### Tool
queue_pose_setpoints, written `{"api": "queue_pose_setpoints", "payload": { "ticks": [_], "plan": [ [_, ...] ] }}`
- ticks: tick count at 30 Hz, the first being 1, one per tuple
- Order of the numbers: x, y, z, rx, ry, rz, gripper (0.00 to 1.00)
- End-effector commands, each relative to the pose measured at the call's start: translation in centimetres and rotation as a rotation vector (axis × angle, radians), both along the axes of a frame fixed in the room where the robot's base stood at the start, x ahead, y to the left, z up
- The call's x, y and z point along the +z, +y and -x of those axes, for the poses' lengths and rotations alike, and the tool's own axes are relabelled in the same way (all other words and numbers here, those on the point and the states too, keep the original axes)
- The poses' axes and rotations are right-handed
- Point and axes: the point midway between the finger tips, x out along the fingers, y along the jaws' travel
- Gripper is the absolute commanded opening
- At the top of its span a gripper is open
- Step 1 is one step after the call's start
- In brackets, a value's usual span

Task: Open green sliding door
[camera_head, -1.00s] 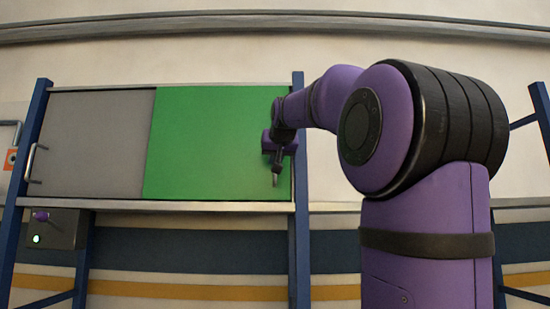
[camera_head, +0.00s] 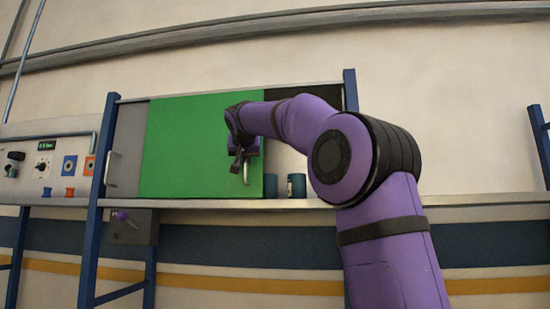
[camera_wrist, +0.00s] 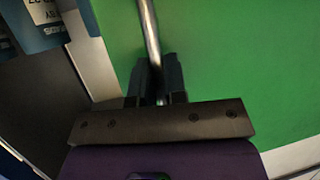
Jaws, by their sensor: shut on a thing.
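The green sliding door (camera_head: 185,150) stands in the cabinet frame, with a grey panel (camera_head: 127,145) at its left and an open gap at its right. It also fills much of the wrist view (camera_wrist: 225,55). Its metal handle (camera_head: 247,172) is upright near the door's right edge. In the wrist view the handle (camera_wrist: 150,30) runs down between the two fingers. My gripper (camera_wrist: 155,82) is shut on the handle. In the head view my gripper (camera_head: 243,160) is small and partly hides the handle's upper part.
Dark blue cans (camera_head: 296,186) stand on the shelf (camera_head: 400,200) in the gap right of the door. Labelled cans (camera_wrist: 40,20) also show at upper left in the wrist view. A blue post (camera_head: 97,180) and a control panel (camera_head: 50,165) are at left.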

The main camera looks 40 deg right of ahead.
Motion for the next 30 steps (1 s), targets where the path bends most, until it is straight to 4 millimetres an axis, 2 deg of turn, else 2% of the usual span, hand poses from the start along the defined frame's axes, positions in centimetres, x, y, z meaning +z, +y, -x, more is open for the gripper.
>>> {"api": "queue_pose_setpoints", "payload": {
  "ticks": [1, 3, 10, 16, 27, 28, 30],
  "plan": [
    [-0.1, 1.1, -1.3, 0.007, 0.000, 0.000, 0.00],
    [0.0, 2.2, -2.5, 0.006, 0.000, 0.000, 0.00],
    [0.0, 4.5, -5.2, 0.004, 0.000, -0.001, 0.00],
    [0.0, 5.3, -6.1, 0.001, 0.000, 0.000, 0.00],
    [0.0, 5.3, -6.2, 0.001, 0.001, -0.002, 0.00],
    [0.0, 5.3, -6.2, 0.001, 0.001, -0.002, 0.15],
    [0.0, 5.3, -6.2, 0.001, 0.001, -0.001, 0.31]
  ]
}}
